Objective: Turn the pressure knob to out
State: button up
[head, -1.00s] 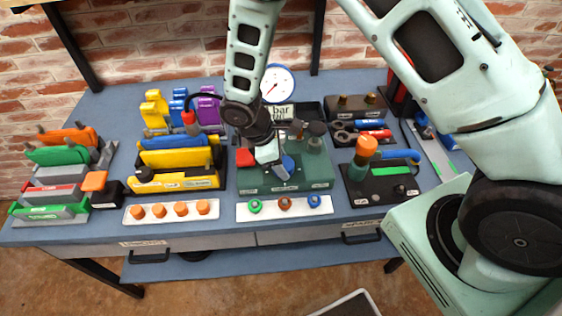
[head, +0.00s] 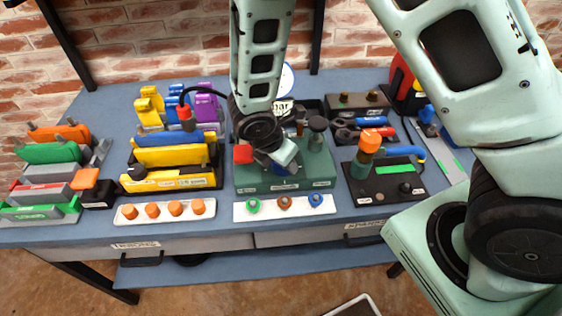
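The green test unit (head: 252,182) stands at the middle of the bench, with a red knob or block (head: 243,154) at its left and a dark round-topped knob (head: 318,124) at its right. A blue part (head: 281,168) shows low between them, mostly hidden. I cannot read which one is the pressure knob. A white dial gauge (head: 288,78) with a "bar" label stands behind, largely covered by my arm. My gripper (head: 287,153) points down over the middle of the unit, close to the blue part. I cannot tell whether it touches anything or how its fingers stand.
A white strip with green, brown and blue rings (head: 270,214) lies in front of the unit. Left are a yellow and blue block rack (head: 175,178) and orange knobs (head: 178,208). Free room is narrow between the fixtures.

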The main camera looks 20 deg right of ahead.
jog(key=shift+n, duration=0.3)
jog(key=o, duration=1)
jog(key=v, duration=0.8)
jog(key=p+v, duration=0.1)
jog(key=v, duration=0.8)
jog(key=shift+s+r, duration=0.15)
jog(key=shift+s, duration=0.1)
jog(key=s+r+m+y, duration=0.1)
jog(key=s+m, duration=0.4)
jog(key=s+r+m+g+y, duration=0.1)
jog(key=s+m+y, duration=0.1)
jog(key=s+m, duration=0.3)
jog(key=s+r+m+y, duration=0.1)
jog(key=s+m, duration=0.5)
jog(key=shift+s+r+g+y, duration=0.25)
jog(key=shift+s+g+y, duration=0.05)
jog(key=shift+s+g, duration=0.1)
